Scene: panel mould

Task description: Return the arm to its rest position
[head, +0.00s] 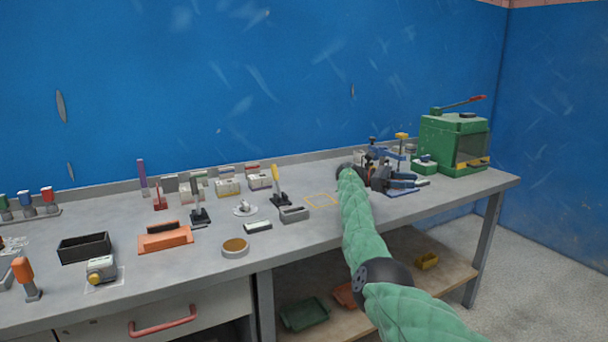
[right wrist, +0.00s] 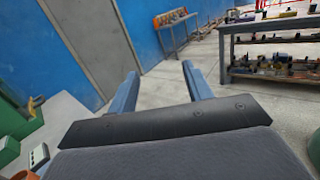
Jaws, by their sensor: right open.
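My right arm, in a green quilted sleeve (head: 357,222), reaches from the lower right of the head view over the front of the workbench (head: 330,222). Its wrist bends to the right at the far end. My right gripper (head: 408,181) has blue fingers and is over the right part of the bench, left of the green machine (head: 455,142). In the right wrist view the right gripper (right wrist: 159,69) has its two fingers apart, with nothing between them. Whether it touches the tools around it is hard to tell. My left gripper is not in view.
A blue clamp fixture (head: 385,155) stands close behind the gripper. Small tools crowd the left of the bench, with a black bin (head: 84,248) and an orange block (head: 165,237). A yellow outlined square (head: 321,200) on the bench is empty. The wrist view shows another bench (right wrist: 275,27).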

